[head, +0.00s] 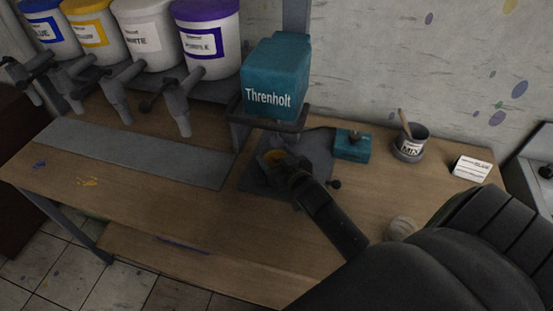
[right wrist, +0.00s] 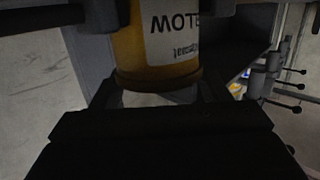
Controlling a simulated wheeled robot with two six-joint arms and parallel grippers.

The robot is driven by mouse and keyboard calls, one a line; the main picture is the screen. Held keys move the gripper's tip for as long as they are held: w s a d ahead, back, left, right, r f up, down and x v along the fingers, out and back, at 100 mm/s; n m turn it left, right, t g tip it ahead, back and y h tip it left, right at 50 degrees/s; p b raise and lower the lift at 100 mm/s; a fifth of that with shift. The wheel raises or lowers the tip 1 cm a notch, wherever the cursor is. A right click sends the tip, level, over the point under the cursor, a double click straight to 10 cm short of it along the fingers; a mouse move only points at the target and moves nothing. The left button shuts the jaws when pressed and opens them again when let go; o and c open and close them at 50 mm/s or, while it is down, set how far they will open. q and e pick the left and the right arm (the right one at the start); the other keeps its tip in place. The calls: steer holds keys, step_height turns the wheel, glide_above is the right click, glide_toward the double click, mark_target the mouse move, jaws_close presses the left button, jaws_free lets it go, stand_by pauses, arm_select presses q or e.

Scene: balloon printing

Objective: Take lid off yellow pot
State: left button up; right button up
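The yellow pot (right wrist: 158,40) fills the upper middle of the right wrist view, its white label upside down there and cut off. Its darker lid rim (right wrist: 158,78) is at the lower end of the pot in that view. In the head view, a small yellow-brown part of it (head: 274,157) shows on the machine's grey base. My right gripper (head: 287,167) is right at it, with a finger on each side of the rim. Whether the fingers press on it cannot be told. My left gripper is not in view.
A teal machine marked Threnholt (head: 275,80) overhangs the base (head: 312,165). A teal control box (head: 352,146), mixing cup (head: 411,143) and white card (head: 472,168) stand right. Big tapped buckets (head: 208,45) line the left. A pale jar (head: 401,228) stands near my arm.

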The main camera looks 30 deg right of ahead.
mark_target(276, 149)
steer(key=shift+r, duration=0.1)
steer(key=shift+r, duration=0.5)
step_height(276, 149, up, 2)
steer(key=shift+b, duration=0.4)
steer(key=s+a+b, duration=0.1)
steer(key=s+b, duration=0.3)
steer(key=s, duration=1.4)
steer(key=shift+a+r+b, duration=0.15)
steer(key=shift+a+b, duration=0.05)
steer(key=shift+b, duration=0.1)
steer(key=shift+w, duration=0.1)
